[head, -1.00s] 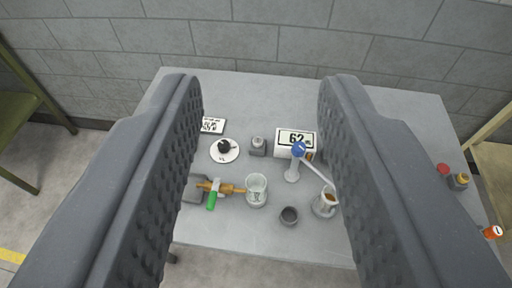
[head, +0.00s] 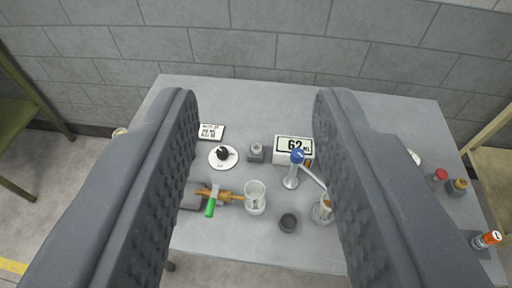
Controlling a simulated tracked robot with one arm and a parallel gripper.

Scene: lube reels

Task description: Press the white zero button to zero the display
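A white box with a display (head: 294,144) stands at the back middle of the grey table and reads 62, with a smaller unclear mark beside it. A small grey block with a round pale top (head: 256,151) stands just left of it; I cannot tell whether this top is the white zero button. A blue-topped grey post with a lever (head: 296,160) partly covers the display box's front. My gripper (head: 256,96) is open and empty, its two dark ribbed fingers wide apart on either side of these things in the view, touching none of them.
A white disc with a black knob (head: 222,156), a label plate (head: 211,131), a green-handled brass valve (head: 211,203), a clear beaker (head: 255,200) and a dark cup (head: 288,222) share the table (head: 240,90). Bottles (head: 457,187) stand at right. A block wall is behind.

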